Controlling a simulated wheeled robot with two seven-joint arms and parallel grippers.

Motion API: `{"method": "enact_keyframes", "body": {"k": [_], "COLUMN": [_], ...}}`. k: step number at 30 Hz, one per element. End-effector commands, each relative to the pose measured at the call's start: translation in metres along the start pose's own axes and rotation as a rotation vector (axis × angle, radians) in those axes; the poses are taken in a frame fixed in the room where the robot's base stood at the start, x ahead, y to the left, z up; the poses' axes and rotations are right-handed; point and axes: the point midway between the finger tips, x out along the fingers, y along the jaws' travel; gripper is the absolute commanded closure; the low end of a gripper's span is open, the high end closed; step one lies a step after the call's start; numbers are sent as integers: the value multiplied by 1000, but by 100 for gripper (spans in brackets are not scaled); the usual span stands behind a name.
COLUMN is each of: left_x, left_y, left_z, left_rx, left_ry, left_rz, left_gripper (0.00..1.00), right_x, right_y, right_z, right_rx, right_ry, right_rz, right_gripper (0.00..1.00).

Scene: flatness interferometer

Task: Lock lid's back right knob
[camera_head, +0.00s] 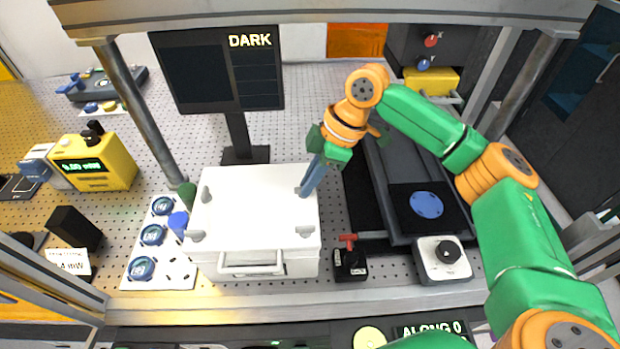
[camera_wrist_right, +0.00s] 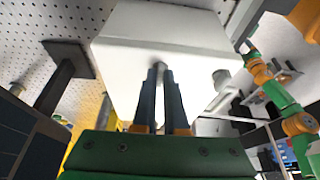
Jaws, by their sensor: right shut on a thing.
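The white lid (camera_head: 255,205) lies closed on its box and has a grey knob near each corner. My right gripper (camera_head: 304,193) reaches down to the back right corner, its blue fingers shut on the back right knob. In the right wrist view the fingers (camera_wrist_right: 160,72) close around this knob (camera_wrist_right: 159,65), which is mostly hidden between them. I cannot tell the knob's turn angle. The front right knob (camera_head: 305,231), front left knob (camera_head: 196,236) and back left knob (camera_head: 205,193) stand free. My left arm shows small at the right of the wrist view; its gripper (camera_wrist_right: 249,52) is too small to read.
A dark monitor (camera_head: 220,70) reading DARK stands behind the box. A black rail stage with a blue disc (camera_head: 427,205) lies to the right. A red-handled black block (camera_head: 350,262) sits near the front right corner. A white panel with blue dials (camera_head: 152,235) is at left. Frame posts flank the table.

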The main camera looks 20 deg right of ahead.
Motion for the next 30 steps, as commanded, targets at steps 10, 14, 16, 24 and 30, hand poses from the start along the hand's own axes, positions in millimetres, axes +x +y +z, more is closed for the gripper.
{"method": "enact_keyframes", "body": {"k": [10, 14, 16, 24, 30], "left_x": [0, 0, 0, 15, 18], "left_y": [0, -1, -1, -1, -1], "left_z": [0, 0, 0, 2, 2], "left_rx": [1, 1, 1, 0, 0], "left_ry": [0, -1, -1, -1, -1], "left_rz": [-1, -1, -2, -2, -2], "left_gripper": [25, 25, 25, 25, 25], "right_x": [0, 0, 0, -43, -69], "right_y": [0, 0, 0, 1, 0], "right_z": [-1, 0, 0, 0, -1], "right_rx": [-2, -2, -2, -2, -2], "right_ry": [2, 1, 1, 3, 0], "right_rz": [-1, -1, -1, 4, -1], "right_gripper": [60, 60, 60, 60, 60]}}
